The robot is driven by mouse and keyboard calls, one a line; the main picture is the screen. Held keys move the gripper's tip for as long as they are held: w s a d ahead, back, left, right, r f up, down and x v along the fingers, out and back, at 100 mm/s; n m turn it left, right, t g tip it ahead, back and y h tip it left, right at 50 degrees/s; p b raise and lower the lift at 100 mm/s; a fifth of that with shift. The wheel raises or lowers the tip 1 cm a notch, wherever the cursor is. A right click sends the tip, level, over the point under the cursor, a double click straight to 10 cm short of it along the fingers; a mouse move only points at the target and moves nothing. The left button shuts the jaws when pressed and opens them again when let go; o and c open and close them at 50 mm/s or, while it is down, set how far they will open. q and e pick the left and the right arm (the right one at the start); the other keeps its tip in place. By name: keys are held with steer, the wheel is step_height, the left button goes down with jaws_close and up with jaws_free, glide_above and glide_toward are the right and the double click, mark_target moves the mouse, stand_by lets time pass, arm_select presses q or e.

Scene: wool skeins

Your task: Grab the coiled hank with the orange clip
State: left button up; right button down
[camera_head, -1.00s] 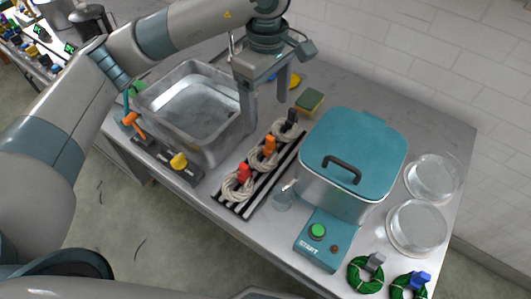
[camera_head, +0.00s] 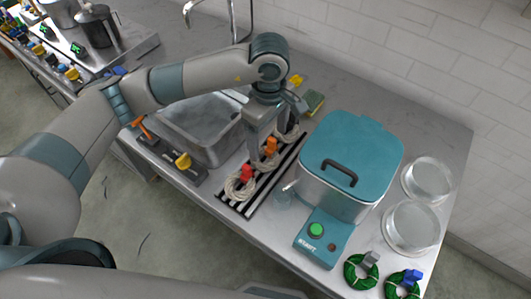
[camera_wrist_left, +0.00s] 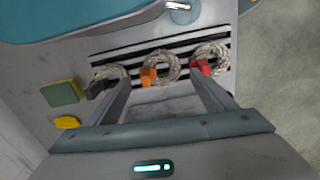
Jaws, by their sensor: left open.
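The hank with the orange clip is a cream coil (camera_head: 261,161) with an orange clip (camera_head: 270,146), the middle of three on a black-and-white striped rack. Its coil (camera_wrist_left: 166,66) and orange clip (camera_wrist_left: 148,76) also show in the left wrist view. My left gripper (camera_head: 268,138) is open and empty above the rack, its fingers pointing down. In the left wrist view, the fingertips (camera_wrist_left: 158,80) stand either side of the orange clip, apart from it as far as I can tell. My right gripper is not in view.
A cream hank with a red clip (camera_head: 246,173) and one with a dark clip (camera_wrist_left: 96,89) flank it closely. A teal-lidded machine (camera_head: 352,150) stands right of the rack, a metal basin (camera_head: 200,125) left. Green hanks (camera_head: 361,272) lie at the front right.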

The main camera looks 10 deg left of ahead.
mark_target(266, 156)
arm_select(q)
steer(key=shift+f, duration=1)
steer(key=shift+a+f+p, duration=0.25)
steer(key=shift+f+p, duration=0.55)
steer(key=shift+p, duration=0.2)
step_height(266, 156, down, 3)
steer(key=shift+a+r+p, duration=0.1)
steer(key=shift+a+p, duration=0.05)
steer(key=shift+p, duration=0.5)
steer(key=shift+f, duration=0.4)
steer(key=shift+c, duration=0.2)
steer(key=c, duration=0.7)
